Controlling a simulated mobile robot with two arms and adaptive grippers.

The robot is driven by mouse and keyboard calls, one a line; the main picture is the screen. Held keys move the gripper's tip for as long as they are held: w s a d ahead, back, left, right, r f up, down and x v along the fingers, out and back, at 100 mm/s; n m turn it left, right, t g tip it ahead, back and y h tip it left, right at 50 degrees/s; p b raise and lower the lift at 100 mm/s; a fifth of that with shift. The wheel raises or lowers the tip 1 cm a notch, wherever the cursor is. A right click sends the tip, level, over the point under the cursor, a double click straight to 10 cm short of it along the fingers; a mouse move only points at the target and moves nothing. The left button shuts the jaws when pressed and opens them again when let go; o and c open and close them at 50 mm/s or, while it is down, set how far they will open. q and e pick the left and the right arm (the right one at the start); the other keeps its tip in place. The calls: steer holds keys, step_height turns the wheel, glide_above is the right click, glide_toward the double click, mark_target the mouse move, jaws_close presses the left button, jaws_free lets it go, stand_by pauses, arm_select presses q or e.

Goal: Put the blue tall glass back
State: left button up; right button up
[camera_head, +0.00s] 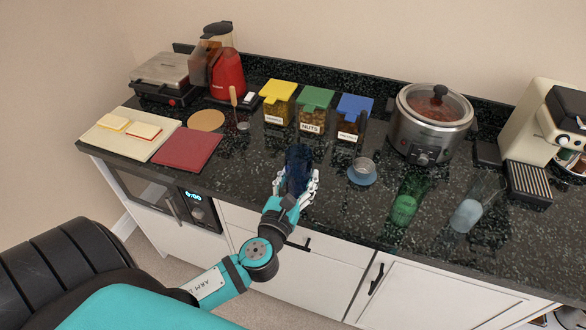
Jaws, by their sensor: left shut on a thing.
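The blue tall glass (298,166) is dark blue and roughly upright near the front edge of the dark counter. My left gripper (297,184) is shut around its lower part, with white fingers on both sides. I cannot tell whether the glass base touches the counter. To the right, a green tall glass (409,195) and a clear tall glass (474,205) stand near the front edge. My right gripper is not in view.
Behind the glass are lidded jars with yellow (277,91), green (316,97) and blue (355,105) lids. A small glass on a blue coaster (362,173) is close on the right. A slow cooker (432,122) stands farther right. A red board (187,149) lies left.

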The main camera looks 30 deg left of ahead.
arm_select(q)
steer(key=w+a+f, duration=0.2)
steer(key=a, duration=0.1)
steer(key=w+a+f, duration=0.1)
steer(key=w, duration=0.1)
steer(key=shift+a+f, duration=0.25)
steer(key=shift+a, duration=0.1)
steer(key=shift+f, duration=0.25)
steer(key=shift+f+b, duration=0.15)
steer(key=shift+b, duration=0.2)
steer(key=o, duration=1.5)
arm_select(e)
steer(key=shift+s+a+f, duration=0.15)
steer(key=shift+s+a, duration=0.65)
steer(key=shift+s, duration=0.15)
